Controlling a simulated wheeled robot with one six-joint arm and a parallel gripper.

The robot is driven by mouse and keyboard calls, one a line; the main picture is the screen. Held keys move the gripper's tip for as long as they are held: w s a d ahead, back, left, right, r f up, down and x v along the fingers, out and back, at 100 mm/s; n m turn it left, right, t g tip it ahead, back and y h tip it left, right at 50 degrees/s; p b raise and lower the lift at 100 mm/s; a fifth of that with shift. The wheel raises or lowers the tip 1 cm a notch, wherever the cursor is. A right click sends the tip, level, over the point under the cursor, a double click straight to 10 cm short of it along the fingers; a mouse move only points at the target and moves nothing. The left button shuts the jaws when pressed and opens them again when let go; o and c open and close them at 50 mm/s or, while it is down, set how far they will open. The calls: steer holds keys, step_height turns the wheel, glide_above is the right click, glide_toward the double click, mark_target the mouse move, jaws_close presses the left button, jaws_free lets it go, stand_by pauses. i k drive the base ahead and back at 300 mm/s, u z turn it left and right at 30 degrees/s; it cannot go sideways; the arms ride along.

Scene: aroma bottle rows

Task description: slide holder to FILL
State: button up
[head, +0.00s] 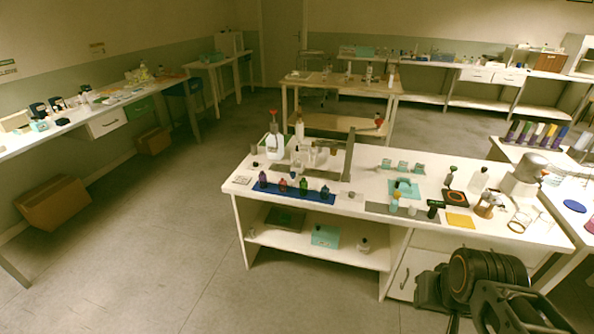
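On the white bench, a row of small dark bottles with coloured parts (303,186) stands on a blue strip (322,197) near the left front edge. Behind them is a clear apparatus (312,155) with a grey upright post (349,155). A white bottle with a red top (274,144) stands at its left. I cannot make out which part is the holder, and no FILL label is readable at this size. Black parts of my arm show at the lower right, in front of the bench. My gripper's fingertips do not show.
Right of the post are teal blocks (402,166), a teal mat (405,188), a grey strip (382,209), a yellow pad (460,220) and glassware. The lower shelf (300,245) holds several items. A cardboard box (52,204) lies at left. The floor (170,240) left of the bench is clear.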

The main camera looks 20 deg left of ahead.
mark_target(296, 171)
steer(key=u, duration=0.65)
steer(key=i, duration=0.7)
steer(key=u, duration=0.95)
steer(key=i, duration=1.8)
steer(key=z, duration=0.75)
